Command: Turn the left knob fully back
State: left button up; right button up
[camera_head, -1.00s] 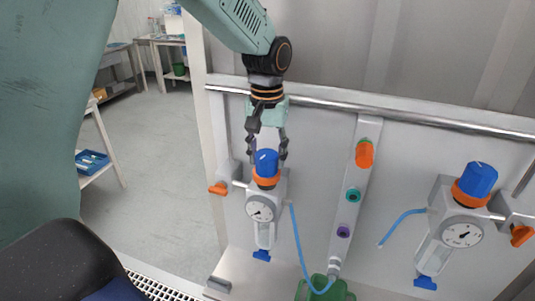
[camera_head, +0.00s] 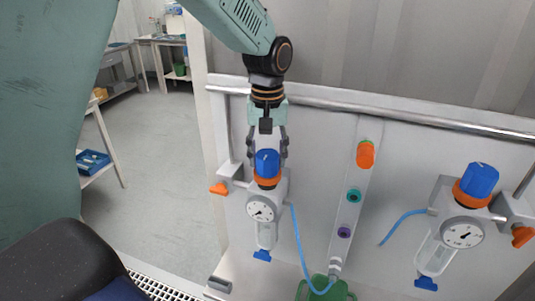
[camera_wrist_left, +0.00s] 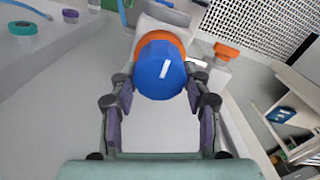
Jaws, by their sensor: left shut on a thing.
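The left knob (camera_head: 267,162) is a blue cap with an orange ring below it, on top of the left white regulator with a round dial gauge (camera_head: 260,211). My left gripper (camera_head: 268,150) comes down on it from above, and its fingers are shut on the blue cap. In the left wrist view the knob (camera_wrist_left: 160,70) sits between the two fingertips, with a white mark on its top face. The wrist view shows the mark slanting slightly. My right gripper is in neither view.
A second regulator with a blue knob (camera_head: 478,180) stands at the right. A panel strip between them carries an orange knob (camera_head: 365,154) and green and purple ports. A metal rail (camera_head: 400,112) runs behind. A blue hose (camera_head: 299,240) hangs beside the left regulator.

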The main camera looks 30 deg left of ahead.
aim_at(267, 153)
pick_arm(q)
jog(key=o, duration=1.2)
jog(key=shift+c, duration=0.2)
notch_tip(267, 153, up, 12)
notch_tip(267, 153, down, 12)
jog(key=shift+f, duration=0.1)
dwell(0.4)
